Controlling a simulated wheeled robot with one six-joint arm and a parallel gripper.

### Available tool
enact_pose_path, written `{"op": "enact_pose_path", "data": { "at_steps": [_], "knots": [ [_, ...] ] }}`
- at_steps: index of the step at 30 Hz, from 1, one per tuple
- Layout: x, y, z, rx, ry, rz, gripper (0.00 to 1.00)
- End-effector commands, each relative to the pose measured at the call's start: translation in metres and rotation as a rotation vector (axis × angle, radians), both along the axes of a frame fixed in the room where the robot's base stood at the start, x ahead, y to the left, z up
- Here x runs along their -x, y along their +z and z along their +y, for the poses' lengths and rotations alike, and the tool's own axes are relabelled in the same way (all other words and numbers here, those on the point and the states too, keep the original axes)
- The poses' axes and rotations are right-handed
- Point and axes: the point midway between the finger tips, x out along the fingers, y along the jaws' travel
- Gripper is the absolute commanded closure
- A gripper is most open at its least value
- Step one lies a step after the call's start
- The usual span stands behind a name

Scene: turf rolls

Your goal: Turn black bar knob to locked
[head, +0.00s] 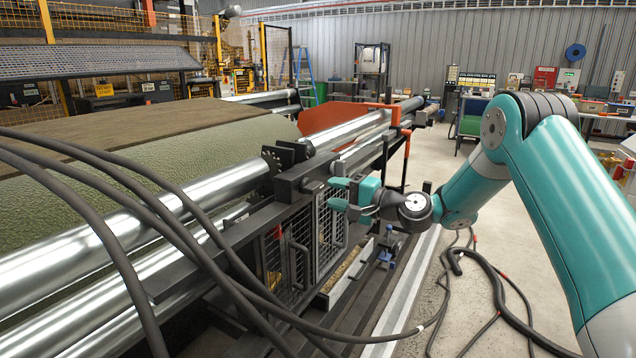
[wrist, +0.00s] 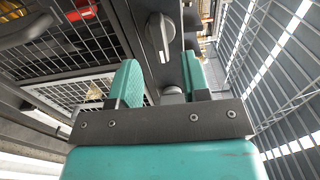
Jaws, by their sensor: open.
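The bar knob (wrist: 161,38) shows in the wrist view on a dark narrow panel, just beyond my fingertips. It looks like a bar across a round grey face, and the bar runs roughly up and down the picture with a slight tilt. My gripper (wrist: 161,75) is open and empty, its two teal fingers apart, with the knob ahead of the gap between them. The fingers do not appear to touch it. In the head view my gripper (head: 338,194) is at the dark machine frame beside the mesh doors. I cannot make out the knob there, nor any lock marking.
Mesh guard doors (head: 302,245) with handles stand just below and left of my gripper. Thick black hoses (head: 150,215) cross the left foreground. Shiny rollers (head: 90,245) lie behind the frame. The concrete floor on the right is partly open, with loose cables (head: 490,290).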

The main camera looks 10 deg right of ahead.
Motion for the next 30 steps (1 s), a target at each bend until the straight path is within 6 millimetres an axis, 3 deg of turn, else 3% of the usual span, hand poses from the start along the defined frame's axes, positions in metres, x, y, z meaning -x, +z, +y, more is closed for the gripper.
{"op": "enact_pose_path", "data": {
  "at_steps": [3, 9, 20, 21, 26, 30],
  "knots": [
    [-0.017, 0.002, 0.018, 0.001, 0.003, -0.001, 0.57],
    [-0.034, 0.001, 0.034, 0.001, 0.002, 0.001, 0.57],
    [-0.039, 0.0, 0.038, 0.001, 0.0, 0.001, 0.57],
    [-0.039, 0.0, 0.038, 0.001, 0.0, 0.001, 0.6],
    [-0.039, 0.0, 0.038, 0.001, -0.001, 0.001, 0.96],
    [-0.038, 0.0, 0.038, 0.001, -0.001, 0.001, 1.0]
  ]
}}
